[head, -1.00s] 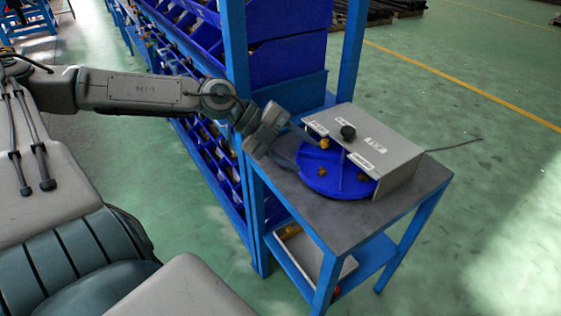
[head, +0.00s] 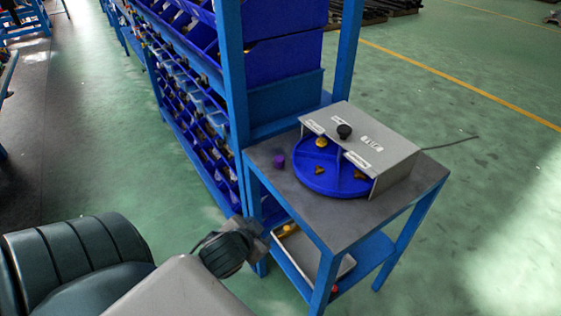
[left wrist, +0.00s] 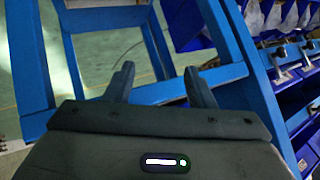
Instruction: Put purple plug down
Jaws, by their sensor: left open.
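The purple plug (head: 279,161) stands on the grey top of the small blue-framed table (head: 262,177), near its left edge and just left of the blue round tray (head: 312,182). Nothing touches the plug. My left gripper is away from it; in the left wrist view its two dark fingers (left wrist: 160,88) are apart with nothing between them. In the head view, part of my arm is low in front of the table, and its fingers cannot be made out. My right gripper is not seen.
A grey box (head: 385,145) with a black knob covers part of the round tray, which holds several small yellow-brown pieces. A blue rack with bins (head: 285,75) stands behind. A light tray (head: 290,257) sits on the lower shelf. The front tabletop is clear.

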